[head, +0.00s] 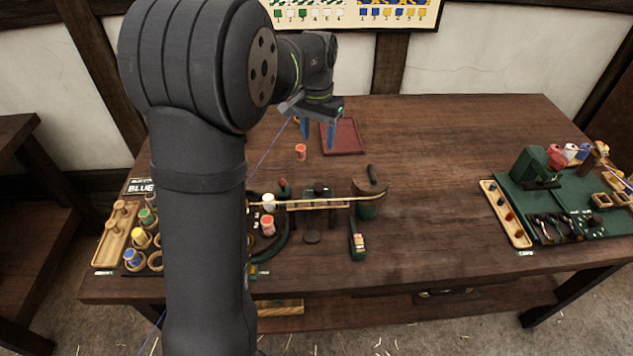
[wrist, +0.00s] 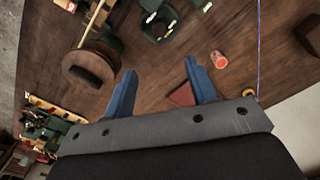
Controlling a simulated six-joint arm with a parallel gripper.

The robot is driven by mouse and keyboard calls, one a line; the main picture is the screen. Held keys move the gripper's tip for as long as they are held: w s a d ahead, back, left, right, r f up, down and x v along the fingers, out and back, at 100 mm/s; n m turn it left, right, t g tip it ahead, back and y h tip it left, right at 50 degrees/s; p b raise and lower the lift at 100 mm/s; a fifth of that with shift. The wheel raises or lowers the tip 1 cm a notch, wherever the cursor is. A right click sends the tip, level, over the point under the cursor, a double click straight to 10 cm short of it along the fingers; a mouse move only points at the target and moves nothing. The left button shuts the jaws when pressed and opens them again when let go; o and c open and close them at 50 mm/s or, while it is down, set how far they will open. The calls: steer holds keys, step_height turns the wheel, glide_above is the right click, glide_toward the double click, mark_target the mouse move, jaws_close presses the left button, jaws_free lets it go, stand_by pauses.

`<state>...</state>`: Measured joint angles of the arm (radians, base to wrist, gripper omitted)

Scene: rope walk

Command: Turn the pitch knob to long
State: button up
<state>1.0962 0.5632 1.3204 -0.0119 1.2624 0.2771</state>
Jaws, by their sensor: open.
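My gripper (head: 318,132) is open and empty, high over the back of the bench near the maroon tray. In the wrist view its two blue fingers (wrist: 160,68) stand apart with nothing between them. The rope machine stands mid-bench, with a wooden rail (head: 318,204) on dark green posts. At its right end is a green drum with a round wooden top (head: 362,187) and a dark handle; this top also shows in the wrist view (wrist: 92,62). A small green block with a pale label (head: 357,240) lies in front. I cannot tell which part is the pitch knob; no "long" mark is readable.
A red-and-white spool (head: 300,151) stands beside the maroon tray (head: 342,137). Thread spools (head: 148,217) and a wooden peg tray (head: 116,233) are at left, partly behind my arm. A green tool mat (head: 570,208) lies at right. The bench right of the drum is clear.

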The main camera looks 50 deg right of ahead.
mark_target(318, 187)
steer(key=shift+m, duration=0.3)
step_height(318, 187, down, 18)
steer(key=shift+s+r, duration=0.1)
steer(key=shift+r, duration=0.1)
steer(key=c, duration=1)
